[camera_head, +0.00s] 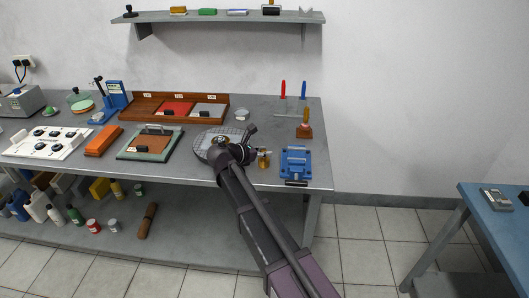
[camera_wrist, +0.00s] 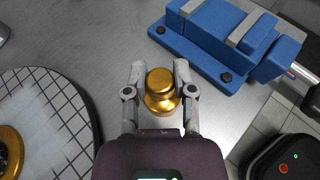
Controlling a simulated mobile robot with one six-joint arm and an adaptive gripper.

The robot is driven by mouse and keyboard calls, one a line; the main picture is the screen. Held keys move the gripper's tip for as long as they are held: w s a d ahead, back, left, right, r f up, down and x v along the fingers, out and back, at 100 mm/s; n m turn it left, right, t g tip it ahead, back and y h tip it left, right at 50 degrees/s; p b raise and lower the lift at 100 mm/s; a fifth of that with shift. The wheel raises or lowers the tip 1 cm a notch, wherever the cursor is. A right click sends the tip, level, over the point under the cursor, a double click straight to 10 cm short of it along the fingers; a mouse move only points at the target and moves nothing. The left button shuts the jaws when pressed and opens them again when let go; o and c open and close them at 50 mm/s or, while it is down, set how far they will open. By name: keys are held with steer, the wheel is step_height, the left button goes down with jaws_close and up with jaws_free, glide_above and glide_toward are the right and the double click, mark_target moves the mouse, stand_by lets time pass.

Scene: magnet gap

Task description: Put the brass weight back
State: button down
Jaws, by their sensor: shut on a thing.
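The brass weight (camera_wrist: 160,92), round with a knob-like top, sits between the fingers of my gripper (camera_wrist: 159,76) in the wrist view. Both fingers are shut on it, one on each side. In the head view the brass weight (camera_head: 264,162) shows near the bench's front edge, between the round gridded plate (camera_head: 203,153) and the blue vise. I cannot tell whether it touches the bench. A second brass piece (camera_wrist: 9,150) is on the gridded plate at the left of the wrist view, partly cut off.
The blue vise (camera_head: 296,166) stands close to the right of my gripper; it also shows in the wrist view (camera_wrist: 235,38). A green-framed tray (camera_head: 151,154) lies left of the plate. The bench (camera_head: 272,184) ends just in front.

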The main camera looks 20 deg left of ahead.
steer(key=shift+c, duration=2.2)
jaws_free()
steer(key=shift+r, duration=0.1)
steer(key=shift+s+a+r+p, duration=0.25)
steer(key=shift+s+r+p, duration=0.05)
steer(key=shift+s+p, duration=0.2)
steer(key=p+v, duration=0.4)
steer(key=v, duration=0.7)
steer(key=shift+w, duration=0.1)
